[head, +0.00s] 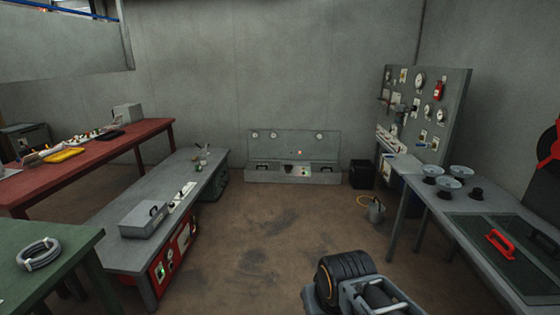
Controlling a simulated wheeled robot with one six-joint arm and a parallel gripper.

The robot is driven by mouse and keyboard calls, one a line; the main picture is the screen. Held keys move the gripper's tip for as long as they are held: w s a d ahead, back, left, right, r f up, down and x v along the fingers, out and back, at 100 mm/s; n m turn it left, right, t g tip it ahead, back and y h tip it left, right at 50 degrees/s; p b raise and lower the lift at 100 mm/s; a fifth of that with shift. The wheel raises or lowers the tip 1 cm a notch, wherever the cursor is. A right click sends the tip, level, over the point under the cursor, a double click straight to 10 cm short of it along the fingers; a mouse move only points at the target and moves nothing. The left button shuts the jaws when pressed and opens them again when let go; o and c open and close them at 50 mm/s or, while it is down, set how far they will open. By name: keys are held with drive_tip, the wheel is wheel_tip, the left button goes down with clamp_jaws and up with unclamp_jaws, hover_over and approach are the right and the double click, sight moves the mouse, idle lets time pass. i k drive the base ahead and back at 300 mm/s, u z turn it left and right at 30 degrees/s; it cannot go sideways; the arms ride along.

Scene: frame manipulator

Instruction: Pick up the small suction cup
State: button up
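On the grey table at the right stand several small round cup-like things. Three have pale grey dish-shaped tops: a rear left one (433,169), a rear right one (461,171) and a front one (448,183). A small black one (476,194) stands to the right of the front dish. They look like suction cups, but I cannot tell for sure which is the small suction cup. My arm shows at the bottom centre, well apart from them. My gripper's fingertips are not in view.
The right table (408,166) also bears a dark panel with a red handle (500,244) and a black handle (541,243). A grey bucket (376,210) stands on the floor beside it. A low grey bench (150,195) stands at the left. The middle floor (275,220) is clear.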

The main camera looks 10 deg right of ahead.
sight(447, 184)
drive_tip(key=z, duration=0.45)
drive_tip(key=i, duration=2.25)
drive_tip(key=z, duration=1.5)
drive_tip(key=i, duration=1.65)
drive_tip(key=z, duration=0.6)
